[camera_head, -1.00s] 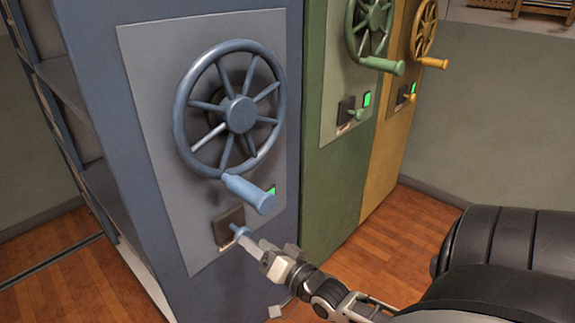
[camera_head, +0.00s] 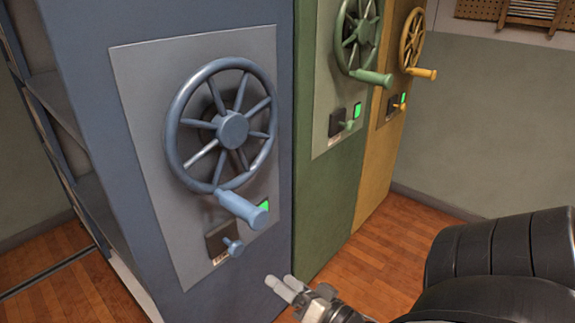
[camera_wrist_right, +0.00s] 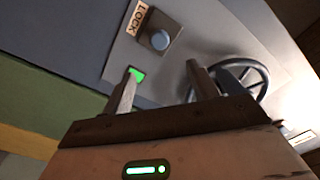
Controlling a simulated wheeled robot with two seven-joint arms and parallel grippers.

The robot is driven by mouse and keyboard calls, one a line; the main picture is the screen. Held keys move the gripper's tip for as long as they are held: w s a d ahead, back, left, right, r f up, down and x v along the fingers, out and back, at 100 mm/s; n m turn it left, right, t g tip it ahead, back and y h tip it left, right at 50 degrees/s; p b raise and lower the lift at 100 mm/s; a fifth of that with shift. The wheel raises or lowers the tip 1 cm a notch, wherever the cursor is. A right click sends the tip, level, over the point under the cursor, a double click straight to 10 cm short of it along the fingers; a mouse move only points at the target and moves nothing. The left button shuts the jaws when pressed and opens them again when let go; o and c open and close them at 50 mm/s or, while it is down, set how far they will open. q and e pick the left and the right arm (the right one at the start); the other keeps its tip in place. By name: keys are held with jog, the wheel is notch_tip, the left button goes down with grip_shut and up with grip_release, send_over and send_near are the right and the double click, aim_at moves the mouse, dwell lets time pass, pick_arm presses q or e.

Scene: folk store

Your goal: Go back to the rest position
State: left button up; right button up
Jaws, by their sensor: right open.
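My right gripper (camera_head: 283,287) is open and empty at the bottom of the head view, to the right of and below the blue lock knob (camera_head: 234,246), apart from it. In the right wrist view its two fingers (camera_wrist_right: 164,90) stand apart with nothing between them. The knob (camera_wrist_right: 160,40) shows beyond the fingertips, beside a "LOCK" label. The blue handwheel (camera_head: 232,130) with its crank handle (camera_head: 243,209) is on the grey panel of the blue cabinet. A green light (camera_head: 264,205) glows beside the handle. My left gripper is not in view.
A green cabinet (camera_head: 335,205) and a yellow cabinet (camera_head: 380,160) stand to the right, each with its own wheel and knob. Open wooden floor (camera_head: 390,250) lies in front of them. The blue cabinet's shelves (camera_head: 60,120) are at the left.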

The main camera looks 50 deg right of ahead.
jog(key=shift+a, duration=0.1)
dwell(0.4)
pick_arm(q)
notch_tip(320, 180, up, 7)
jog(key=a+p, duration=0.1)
jog(key=p, duration=1)
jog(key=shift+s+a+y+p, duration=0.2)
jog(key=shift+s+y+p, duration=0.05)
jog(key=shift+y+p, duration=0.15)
pick_arm(e)
jog(key=s+a+r+n+g+y, duration=0.1)
jog(key=a+r+n+g, duration=0.2)
jog(key=a, duration=0.6)
jog(key=s+a+r+n+g+y, duration=0.1)
jog(key=a+r+n+g, duration=0.3)
jog(key=a+n, duration=0.4)
jog(key=shift+s+a+r+y, duration=0.15)
jog(key=shift+a+r+y, duration=0.4)
jog(key=shift+a, duration=0.7)
jog(key=shift+f, duration=0.15)
jog(key=shift+y, duration=0.25)
